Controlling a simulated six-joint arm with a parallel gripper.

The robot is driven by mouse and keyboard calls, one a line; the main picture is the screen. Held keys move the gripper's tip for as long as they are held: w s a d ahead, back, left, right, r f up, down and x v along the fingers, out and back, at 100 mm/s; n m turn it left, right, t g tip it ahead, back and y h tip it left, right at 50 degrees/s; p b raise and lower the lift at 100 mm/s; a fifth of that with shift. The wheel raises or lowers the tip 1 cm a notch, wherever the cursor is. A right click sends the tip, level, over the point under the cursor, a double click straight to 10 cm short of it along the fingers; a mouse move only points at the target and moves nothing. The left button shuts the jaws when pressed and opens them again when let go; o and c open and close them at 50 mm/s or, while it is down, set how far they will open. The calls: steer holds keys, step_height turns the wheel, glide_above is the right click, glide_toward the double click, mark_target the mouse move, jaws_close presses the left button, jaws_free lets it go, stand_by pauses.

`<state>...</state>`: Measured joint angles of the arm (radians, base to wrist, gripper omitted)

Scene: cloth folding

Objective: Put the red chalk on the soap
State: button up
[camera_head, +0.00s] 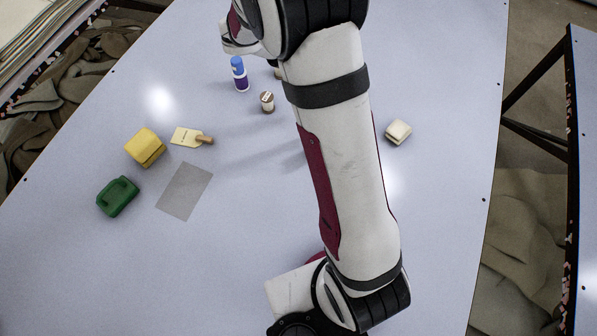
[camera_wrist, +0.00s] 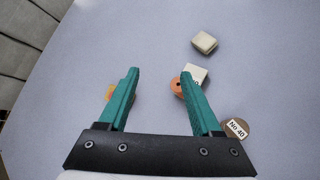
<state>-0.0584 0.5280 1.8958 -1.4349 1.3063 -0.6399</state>
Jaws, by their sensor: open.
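A cream block (camera_head: 398,131), which looks like the soap, lies on the table right of my arm in the head view. A cream block (camera_wrist: 204,41) also lies beyond my fingers in the wrist view; it may be the same one. I cannot make out a clearly red chalk. A small orange piece (camera_wrist: 109,91) shows partly behind the left finger, and an orange round piece (camera_wrist: 176,86) is partly behind the right finger; I cannot tell what either is. My gripper (camera_wrist: 160,76) is open, with no object visibly held. Its fingertips are not visible in the head view.
A brown round piece labelled No 40 (camera_wrist: 238,128) sits beside the right finger. A blue-and-purple tube (camera_head: 239,74), a yellow block (camera_head: 145,147), a tag with a brown handle (camera_head: 192,137), a green object (camera_head: 118,196) and a grey sheet (camera_head: 185,191) are left of my arm.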

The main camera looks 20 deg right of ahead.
steer(key=s+a+r+m+y, duration=0.2)
steer(key=s+a+m+y, duration=0.4)
steer(key=s, duration=0.7)
steer(key=s+a+r+m+y, duration=0.2)
steer(key=s+a+m+y, duration=0.4)
steer(key=s+a+m, duration=0.5)
steer(key=shift+s+a+r+m, duration=0.2)
steer(key=shift+s+a+m, duration=0.1)
steer(key=shift+s+a, duration=0.65)
